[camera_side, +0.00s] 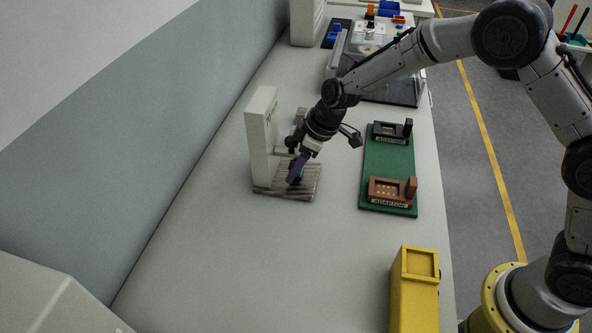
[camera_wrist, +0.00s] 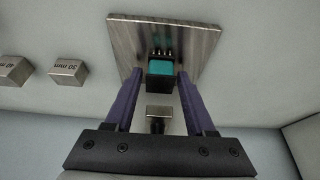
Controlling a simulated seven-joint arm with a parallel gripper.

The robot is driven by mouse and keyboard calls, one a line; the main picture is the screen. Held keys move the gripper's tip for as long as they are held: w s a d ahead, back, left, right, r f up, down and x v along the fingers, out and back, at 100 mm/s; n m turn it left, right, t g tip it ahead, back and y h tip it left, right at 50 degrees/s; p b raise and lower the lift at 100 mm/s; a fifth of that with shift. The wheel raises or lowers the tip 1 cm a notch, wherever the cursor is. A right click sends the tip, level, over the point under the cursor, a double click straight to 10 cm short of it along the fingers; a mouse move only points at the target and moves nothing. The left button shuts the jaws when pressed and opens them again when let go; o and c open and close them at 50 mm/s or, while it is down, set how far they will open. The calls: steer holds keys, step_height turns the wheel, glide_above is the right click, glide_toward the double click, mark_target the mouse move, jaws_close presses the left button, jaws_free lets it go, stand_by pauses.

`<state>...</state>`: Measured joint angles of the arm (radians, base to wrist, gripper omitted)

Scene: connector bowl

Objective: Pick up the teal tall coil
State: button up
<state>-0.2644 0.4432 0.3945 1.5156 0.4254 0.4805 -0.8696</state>
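The teal coil (camera_wrist: 160,68) is a small teal block with a row of pins along its far edge, in the wrist view. It sits on a streaked grey-brown plate (camera_wrist: 200,35), which also shows in the side view (camera_side: 308,191). My gripper (camera_wrist: 159,75) has its two purple fingers apart, one on each side of the coil, with a narrow gap showing on both sides. In the side view my gripper (camera_side: 297,174) points down at the plate, and the coil is mostly hidden by the fingers.
A pale upright block (camera_side: 262,135) stands at the plate's left edge. Metal blocks marked in mm (camera_wrist: 68,71) lie left in the wrist view. A green board (camera_side: 388,160) with two adaptors is to the right; a yellow bin (camera_side: 414,265) is in front.

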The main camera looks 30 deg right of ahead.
jaws_close()
steer(key=shift+r, duration=0.1)
